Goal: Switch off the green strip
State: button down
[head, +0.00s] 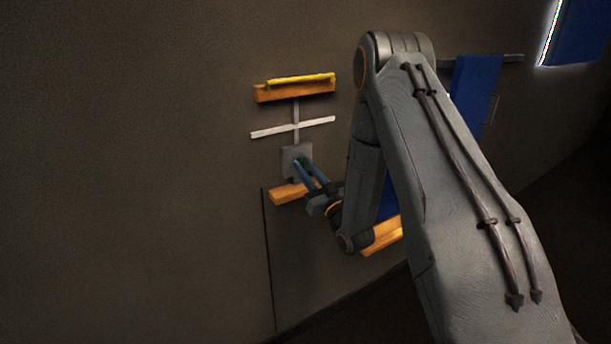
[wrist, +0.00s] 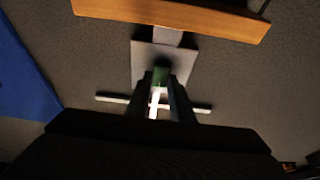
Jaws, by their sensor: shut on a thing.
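A grey square plate (head: 289,153) is fixed to the wall, with a small green part (head: 301,160) on it. My gripper (head: 302,168) reaches the plate from the lower right, with its two fingers around the green part. In the wrist view, the green part (wrist: 161,75) shows between the fingertips (wrist: 164,84), in front of the grey plate (wrist: 143,62). The fingers are shut on it and hide some of it. A whitish strip (head: 270,131) crosses a grey upright above the plate. No strip looks clearly green in either view.
An orange ledge (head: 292,92) with a yellow bar (head: 300,79) is above the strip. A lower orange ledge (head: 287,193) sits just below the plate. Blue panels (head: 476,88) are to the right, partly behind my arm. The wall at left is bare.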

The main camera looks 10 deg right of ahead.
dwell(0.3)
jog(key=c, duration=1.6)
grip_release()
jog(key=shift+o, duration=0.2)
jog(key=shift+s+f, duration=0.1)
jog(key=b+v, duration=0.2)
jog(key=v, duration=0.5)
jog(key=shift+s+f, duration=0.2)
jog(key=shift+s, duration=0.05)
jog(key=shift+d, duration=0.1)
